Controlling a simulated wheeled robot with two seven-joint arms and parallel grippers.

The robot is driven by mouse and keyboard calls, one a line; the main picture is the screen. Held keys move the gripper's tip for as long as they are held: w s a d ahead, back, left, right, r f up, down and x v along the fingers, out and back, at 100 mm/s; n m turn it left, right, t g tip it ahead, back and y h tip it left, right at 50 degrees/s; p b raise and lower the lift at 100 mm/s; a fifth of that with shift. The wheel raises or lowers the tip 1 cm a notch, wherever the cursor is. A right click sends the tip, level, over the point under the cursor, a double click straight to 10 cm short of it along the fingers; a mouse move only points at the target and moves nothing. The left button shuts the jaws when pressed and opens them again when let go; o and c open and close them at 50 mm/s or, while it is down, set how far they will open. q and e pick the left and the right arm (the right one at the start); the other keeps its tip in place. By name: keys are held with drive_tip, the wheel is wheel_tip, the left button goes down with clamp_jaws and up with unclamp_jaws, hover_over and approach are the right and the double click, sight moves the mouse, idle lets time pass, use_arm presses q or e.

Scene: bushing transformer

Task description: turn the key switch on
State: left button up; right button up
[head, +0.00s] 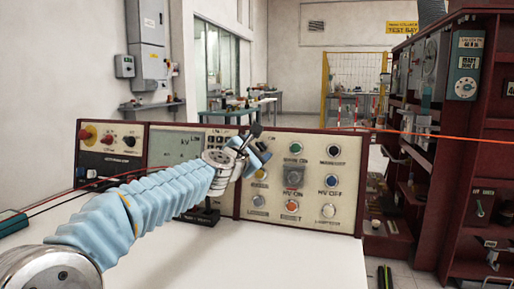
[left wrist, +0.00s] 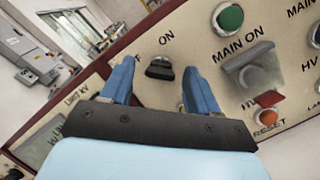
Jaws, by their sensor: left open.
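The key switch (left wrist: 160,68) is a small black knob on the beige panel, with an ON label at its upper right and a partly hidden label at its left. In the left wrist view it sits between the two blue fingers of my left gripper (left wrist: 159,72), which is open. The fingers appear to straddle the knob without closing on it. In the head view my left gripper (head: 257,143) is in front of the upper left of the control panel (head: 335,190) and hides the key switch. My right gripper is not in view.
Right of the key switch are a green button (left wrist: 230,17), a grey covered switch (left wrist: 250,68) and an orange reset button (left wrist: 267,117). A meter panel (head: 180,145) stands at left. The white tabletop (head: 290,255) in front is clear. A dark red rack (head: 470,160) stands at right.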

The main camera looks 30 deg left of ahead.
use_arm(q)
drive_tip(key=c, duration=1)
drive_tip(key=shift+c, duration=0.2)
